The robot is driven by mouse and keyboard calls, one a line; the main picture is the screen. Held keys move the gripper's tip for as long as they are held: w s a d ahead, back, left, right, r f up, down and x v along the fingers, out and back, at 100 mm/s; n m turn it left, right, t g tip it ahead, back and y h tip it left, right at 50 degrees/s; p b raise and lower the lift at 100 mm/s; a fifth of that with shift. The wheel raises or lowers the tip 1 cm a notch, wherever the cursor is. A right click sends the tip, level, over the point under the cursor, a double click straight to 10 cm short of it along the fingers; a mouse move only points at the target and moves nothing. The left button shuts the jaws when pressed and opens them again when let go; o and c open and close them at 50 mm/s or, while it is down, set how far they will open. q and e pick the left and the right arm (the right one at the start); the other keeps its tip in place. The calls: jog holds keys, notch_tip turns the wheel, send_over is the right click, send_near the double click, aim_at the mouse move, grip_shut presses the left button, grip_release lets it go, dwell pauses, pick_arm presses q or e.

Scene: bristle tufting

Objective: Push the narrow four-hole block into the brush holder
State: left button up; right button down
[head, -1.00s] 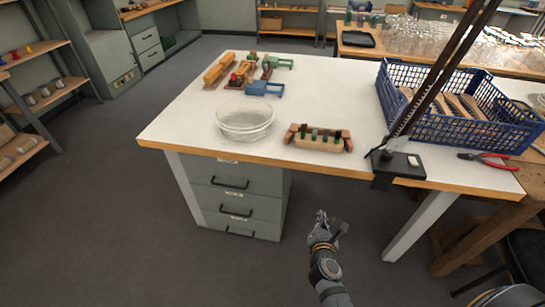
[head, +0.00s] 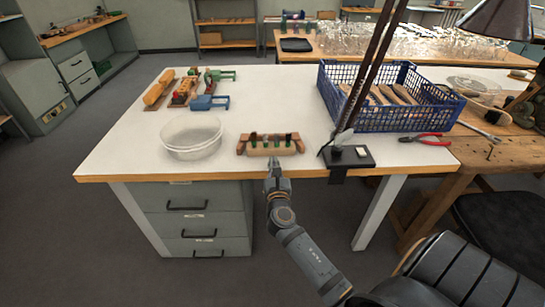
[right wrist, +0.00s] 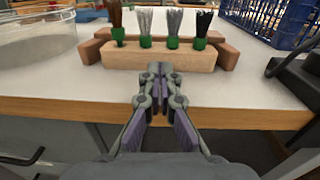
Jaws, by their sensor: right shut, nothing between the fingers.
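The narrow pale wooden block (head: 268,152) lies near the table's front edge, its long side facing me. In the right wrist view, the block (right wrist: 160,58) has several green-collared tufts along its top: brown, white, grey and black. The reddish-brown brush holder (head: 298,143) shows behind the block and at both its ends; its arms (right wrist: 228,50) flank the block in the right wrist view. My right gripper (head: 273,166) is shut and empty, its tips (right wrist: 160,70) just in front of the block's middle. I cannot tell whether they touch it. My left gripper is not in view.
A clear round bowl (head: 193,138) stands left of the block. A black lamp base (head: 347,157) is clamped at the edge on the right, before a blue crate (head: 392,112). Red pliers (head: 427,138) lie farther right. Coloured fixtures (head: 210,102) stand at the back left.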

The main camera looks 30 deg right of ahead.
aim_at(272, 151)
jog(key=shift+x, duration=1.8)
jog(key=shift+x, duration=0.8)
jog(key=shift+w+d, duration=0.15)
jog(key=shift+w, duration=0.2)
jog(key=shift+s, duration=0.1)
